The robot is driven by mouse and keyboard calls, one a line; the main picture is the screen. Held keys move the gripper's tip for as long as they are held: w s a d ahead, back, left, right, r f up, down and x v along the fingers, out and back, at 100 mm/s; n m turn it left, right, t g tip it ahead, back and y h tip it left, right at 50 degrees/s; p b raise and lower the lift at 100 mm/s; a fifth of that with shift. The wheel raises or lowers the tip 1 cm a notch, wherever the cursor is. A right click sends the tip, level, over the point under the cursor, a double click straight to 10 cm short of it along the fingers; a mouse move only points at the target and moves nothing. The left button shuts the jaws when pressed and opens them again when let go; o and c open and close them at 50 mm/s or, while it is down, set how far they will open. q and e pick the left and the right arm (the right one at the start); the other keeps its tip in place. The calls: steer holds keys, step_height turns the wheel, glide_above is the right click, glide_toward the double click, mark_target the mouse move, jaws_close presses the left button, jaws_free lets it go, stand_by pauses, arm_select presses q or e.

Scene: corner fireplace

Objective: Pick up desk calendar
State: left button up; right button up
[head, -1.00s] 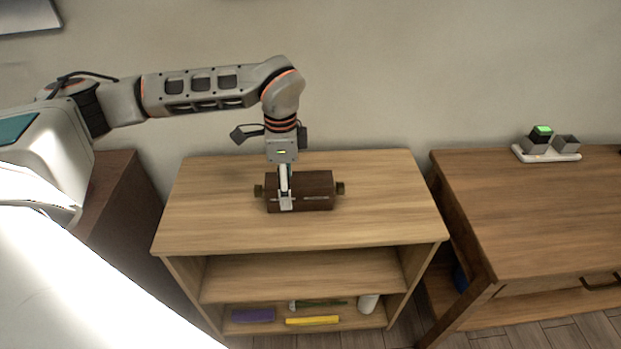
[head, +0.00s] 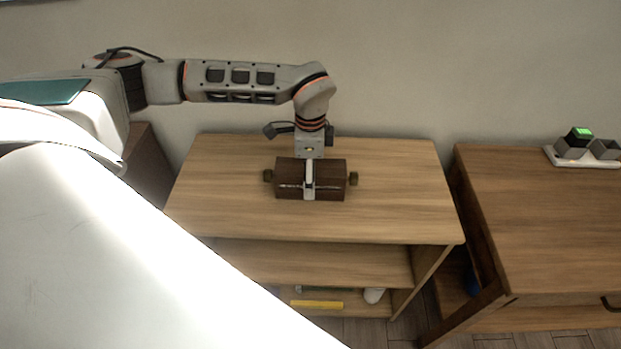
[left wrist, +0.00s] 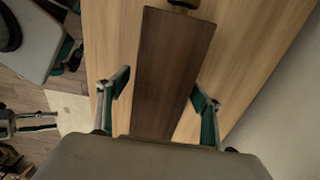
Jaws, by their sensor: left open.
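The desk calendar appears to be the dark brown wooden block with a knob at each end (head: 331,179), lying on top of the light wooden shelf unit (head: 400,205). My left gripper (head: 309,183) points down over its middle, with a finger in front of its near side. In the left wrist view the dark block (left wrist: 172,60) runs between the two spread fingers of the open left gripper (left wrist: 158,95). Gaps show beside the block, and the fingers do not appear closed on it. A grey two-pronged part at that view's left edge may be my right gripper (left wrist: 35,122).
A darker wooden desk (head: 550,220) stands to the right, with a white tray (head: 590,162) holding small grey blocks, one green-topped. The wall is close behind. Lower shelves hold a yellow item (head: 316,305) and a white cup-like item (head: 374,295). The unit's top around the block is clear.

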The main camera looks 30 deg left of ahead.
arm_select(q)
steer(key=shift+f, duration=0.4)
steer(key=c, duration=1.4)
steer(key=shift+r, duration=0.1)
steer(key=shift+c, duration=0.2)
